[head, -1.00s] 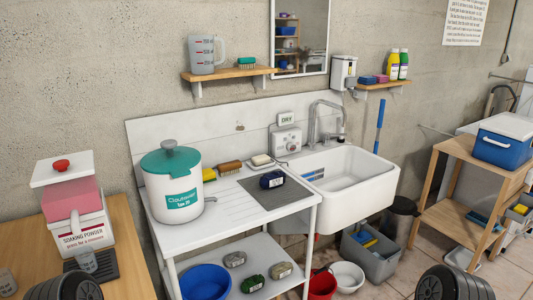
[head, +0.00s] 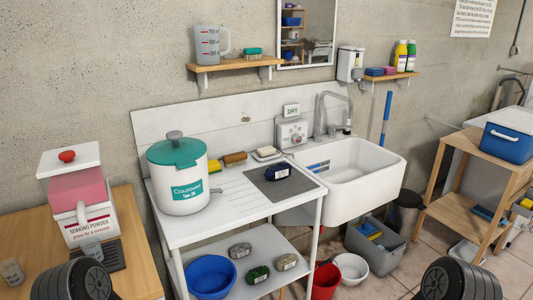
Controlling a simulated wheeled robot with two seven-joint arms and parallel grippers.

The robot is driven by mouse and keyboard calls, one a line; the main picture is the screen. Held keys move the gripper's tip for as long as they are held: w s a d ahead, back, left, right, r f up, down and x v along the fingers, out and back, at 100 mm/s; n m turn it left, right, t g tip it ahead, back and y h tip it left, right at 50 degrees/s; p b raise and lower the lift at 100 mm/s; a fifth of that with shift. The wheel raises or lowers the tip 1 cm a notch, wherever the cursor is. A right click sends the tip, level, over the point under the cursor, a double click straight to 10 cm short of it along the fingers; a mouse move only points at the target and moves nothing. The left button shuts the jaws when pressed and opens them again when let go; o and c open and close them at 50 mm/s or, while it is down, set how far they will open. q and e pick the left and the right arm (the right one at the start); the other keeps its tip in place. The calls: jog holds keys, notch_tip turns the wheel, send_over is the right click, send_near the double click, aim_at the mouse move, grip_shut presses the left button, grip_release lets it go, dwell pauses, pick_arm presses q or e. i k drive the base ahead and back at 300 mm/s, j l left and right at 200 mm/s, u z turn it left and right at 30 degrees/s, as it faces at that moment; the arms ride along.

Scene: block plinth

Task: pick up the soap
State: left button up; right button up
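The soap, a pale bar (head: 266,152), lies on a small dish on the white counter (head: 221,214), between a brown brush and the grey tap panel. It is small in the head view, so its details are hard to tell. My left arm shows at the bottom left and my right arm at the bottom right, both as dark rounded parts. The fingers of both grippers are not in view. Both arms are well short of the soap.
A white pot with a teal lid (head: 177,177) stands on the counter's left. A dark blue item (head: 278,172) lies on a grey mat (head: 283,190) in front of the soap. A brown brush (head: 235,158) is left of it. The white sink (head: 352,176) is to the right.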

aim_at(268, 151)
jog(key=i+l+z, duration=0.25)
jog(key=i+l, duration=0.6)
